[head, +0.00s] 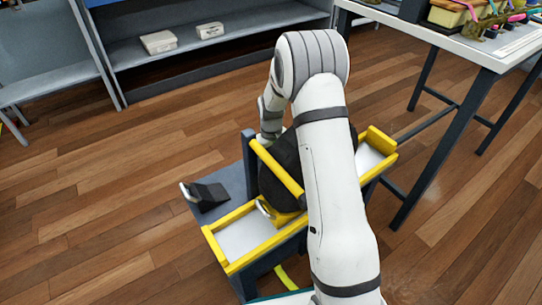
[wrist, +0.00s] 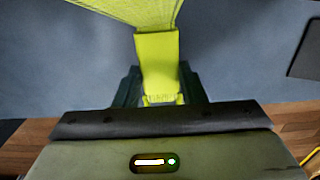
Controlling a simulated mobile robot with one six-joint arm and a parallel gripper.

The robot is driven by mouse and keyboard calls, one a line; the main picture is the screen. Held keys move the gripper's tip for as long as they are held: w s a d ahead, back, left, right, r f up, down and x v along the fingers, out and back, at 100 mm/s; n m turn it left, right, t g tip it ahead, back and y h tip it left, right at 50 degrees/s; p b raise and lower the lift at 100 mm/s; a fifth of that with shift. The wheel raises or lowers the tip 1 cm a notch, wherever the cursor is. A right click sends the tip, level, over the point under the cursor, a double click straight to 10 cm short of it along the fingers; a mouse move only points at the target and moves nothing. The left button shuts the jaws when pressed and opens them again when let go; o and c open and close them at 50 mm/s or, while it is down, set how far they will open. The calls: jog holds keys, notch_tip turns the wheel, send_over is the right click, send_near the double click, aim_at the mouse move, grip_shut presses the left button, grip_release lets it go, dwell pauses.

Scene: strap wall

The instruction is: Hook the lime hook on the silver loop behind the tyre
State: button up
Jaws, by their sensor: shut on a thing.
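In the wrist view the lime hook (wrist: 158,65) sits between the dark fingers of my gripper (wrist: 160,92), which is shut on it. Lime strap webbing (wrist: 135,10) fans out from its far end. The hook's tip is not clearly seen. In the head view the black tyre (head: 284,165) stands in a yellow-edged frame, largely hidden by my arm. A small silver loop (head: 186,191) shows at the left edge of the blue-grey plate, beside a dark wedge. Another silver piece (head: 265,209) shows near the tyre's foot. My gripper is hidden in the head view, beyond the tyre.
The yellow-edged frame (head: 222,261) has a pale bed, with a yellow bar (head: 277,168) crossing by the tyre. The dark wedge (head: 209,196) lies on the blue-grey plate (head: 233,180). A table (head: 480,48) stands at right, grey shelves (head: 130,53) behind. The wooden floor at left is clear.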

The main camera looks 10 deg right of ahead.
jog(key=shift+s+d+f, duration=0.1)
jog(key=shift+s+d, duration=0.15)
jog(key=shift+s, duration=0.3)
jog(key=shift+s+d, duration=0.2)
jog(key=shift+s, duration=0.3)
jog(key=shift+s+d, duration=0.1)
jog(key=shift+s, duration=0.1)
jog(key=o, duration=1.1)
